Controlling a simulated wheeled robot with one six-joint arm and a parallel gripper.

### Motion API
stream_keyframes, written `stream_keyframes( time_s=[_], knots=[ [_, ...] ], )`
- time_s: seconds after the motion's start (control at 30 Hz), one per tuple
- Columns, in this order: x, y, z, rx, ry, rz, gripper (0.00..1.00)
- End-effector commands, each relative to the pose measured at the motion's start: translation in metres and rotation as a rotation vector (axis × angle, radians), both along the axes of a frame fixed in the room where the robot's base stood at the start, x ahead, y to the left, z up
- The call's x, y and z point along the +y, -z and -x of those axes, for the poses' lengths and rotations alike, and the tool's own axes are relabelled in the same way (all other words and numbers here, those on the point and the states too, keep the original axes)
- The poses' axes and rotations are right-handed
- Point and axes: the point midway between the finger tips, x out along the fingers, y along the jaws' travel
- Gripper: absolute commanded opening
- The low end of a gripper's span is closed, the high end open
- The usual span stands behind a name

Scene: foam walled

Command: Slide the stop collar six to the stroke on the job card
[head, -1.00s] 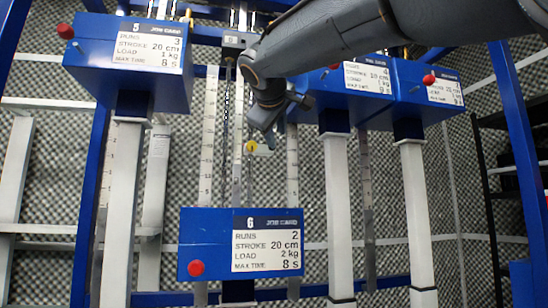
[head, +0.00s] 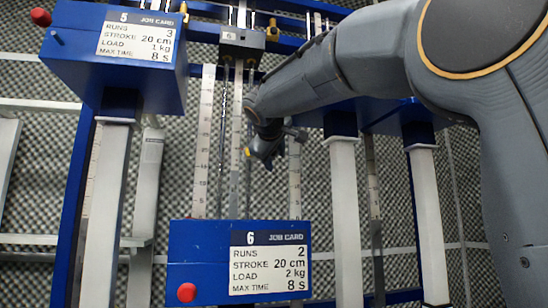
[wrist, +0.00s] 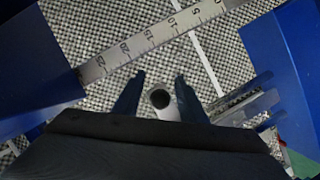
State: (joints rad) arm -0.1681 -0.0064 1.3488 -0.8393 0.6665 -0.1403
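The job card for six (head: 270,262) is on a blue box low in the head view; it reads runs 2, stroke 20 cm, load 2 kg, max time 8 s. Above it run the station six scales and rods (head: 237,150). My gripper (head: 266,158) is in front of them; it hides part of the rails. A small yellow piece (head: 248,152) shows at its left edge; I cannot tell whether it belongs to the stop collar. In the wrist view my gripper (wrist: 160,97) has its fingers apart, with a dark round knob (wrist: 160,99) between them, contact unclear. A scale (wrist: 150,42) runs beyond the fingertips.
The station five box (head: 115,55) juts out at the upper left above a white post (head: 102,200). More blue boxes and white posts (head: 346,220) stand to the right, partly behind my arm. Blue structure (wrist: 290,60) borders the wrist view on both sides.

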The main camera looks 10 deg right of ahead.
Motion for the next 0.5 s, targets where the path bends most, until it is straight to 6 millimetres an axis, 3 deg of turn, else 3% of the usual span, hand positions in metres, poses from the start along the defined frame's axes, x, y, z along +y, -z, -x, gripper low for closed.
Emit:
stream_keyframes(
  time_s=[0.27,0.5],
  knots=[
    [0.0008,0.0004,-0.0014,0.0,-0.001,0.0,0.36],
    [0.0008,0.0003,-0.0012,0.0,-0.001,0.0,0.0]
  ],
)
